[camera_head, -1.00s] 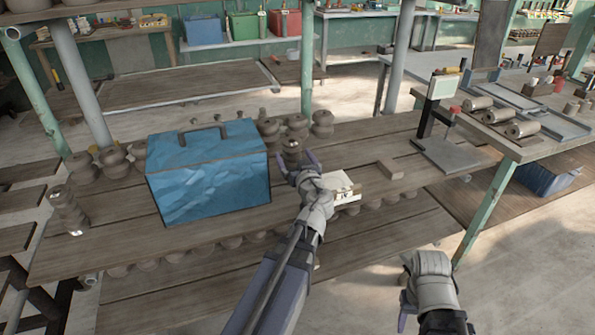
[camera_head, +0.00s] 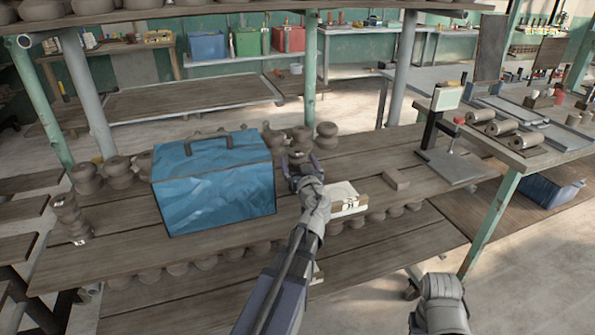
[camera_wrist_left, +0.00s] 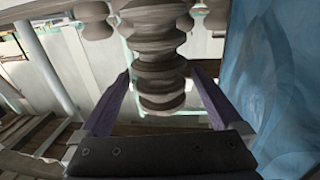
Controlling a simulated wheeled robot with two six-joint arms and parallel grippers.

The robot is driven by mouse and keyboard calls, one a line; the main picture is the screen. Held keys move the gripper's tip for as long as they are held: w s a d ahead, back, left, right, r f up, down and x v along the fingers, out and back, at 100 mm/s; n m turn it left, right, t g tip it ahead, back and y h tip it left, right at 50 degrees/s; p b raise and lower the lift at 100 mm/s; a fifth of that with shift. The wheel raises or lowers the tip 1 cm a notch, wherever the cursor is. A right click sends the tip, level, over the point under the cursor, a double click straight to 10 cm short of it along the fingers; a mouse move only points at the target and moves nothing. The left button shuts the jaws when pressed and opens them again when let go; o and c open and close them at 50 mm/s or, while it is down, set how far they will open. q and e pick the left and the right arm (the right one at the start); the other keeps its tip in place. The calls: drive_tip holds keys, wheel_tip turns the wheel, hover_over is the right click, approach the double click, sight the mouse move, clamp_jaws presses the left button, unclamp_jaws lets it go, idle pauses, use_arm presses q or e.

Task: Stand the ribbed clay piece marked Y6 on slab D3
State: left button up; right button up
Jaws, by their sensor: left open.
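My left gripper (camera_head: 303,170) is open at the back of the wooden table, right of the blue box. In the left wrist view its two purple fingers (camera_wrist_left: 160,92) stand either side of a ribbed grey-brown clay piece (camera_wrist_left: 160,75), with gaps showing. The piece looks upright; in the head view it is mostly hidden by the gripper. I cannot read a Y6 mark. A pale-topped slab (camera_head: 342,193) with a small front label lies just right of my left wrist; I cannot read whether it says D3. My right gripper (camera_head: 412,283) is low at the front right, its fingers barely visible.
The blue box (camera_head: 214,190) stands close on the left of my left gripper. Clay pieces (camera_head: 326,136) line the table's back; a ribbed stack (camera_head: 70,217) stands at the left end. A small block (camera_head: 397,179) lies right of the slab.

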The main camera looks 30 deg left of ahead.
use_arm(q)
drive_tip(key=x, duration=0.4)
drive_tip(key=shift+w+a+r, duration=0.1)
clamp_jaws()
idle(0.7)
